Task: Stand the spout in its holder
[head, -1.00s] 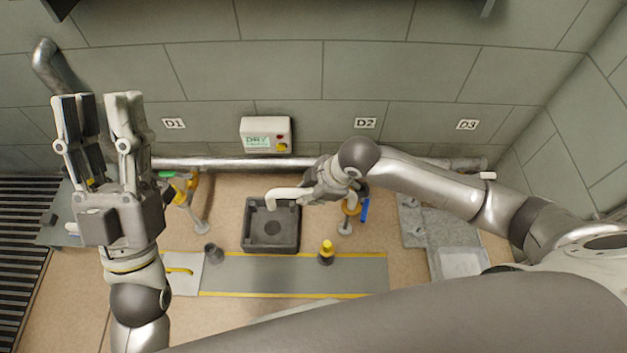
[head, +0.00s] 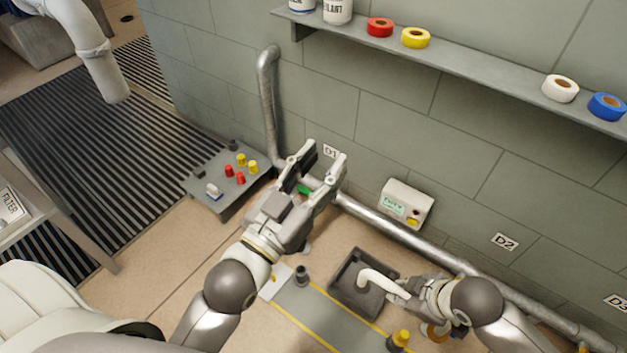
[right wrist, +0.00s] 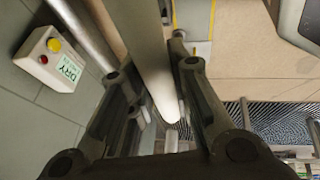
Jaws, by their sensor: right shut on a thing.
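The spout (head: 376,278) is a pale, bent tube. My right gripper (head: 408,289) is shut on it and holds it above a dark square tray (head: 337,294). In the right wrist view the spout (right wrist: 150,55) runs as a long pale tube between the fingers. A small dark cup (head: 302,274), which may be the holder, stands on the grey strip left of the tray. Nothing shows in it. My left gripper (head: 320,162) is open and empty, raised in front of the wall pipe.
A yellow-topped item (head: 399,338) stands on the yellow-edged strip (head: 330,319). A DRY box (head: 407,204) is on the wall above the pipe (head: 375,219). A panel with coloured knobs (head: 230,180) is at left. A shelf (head: 460,58) with tape rolls juts out above.

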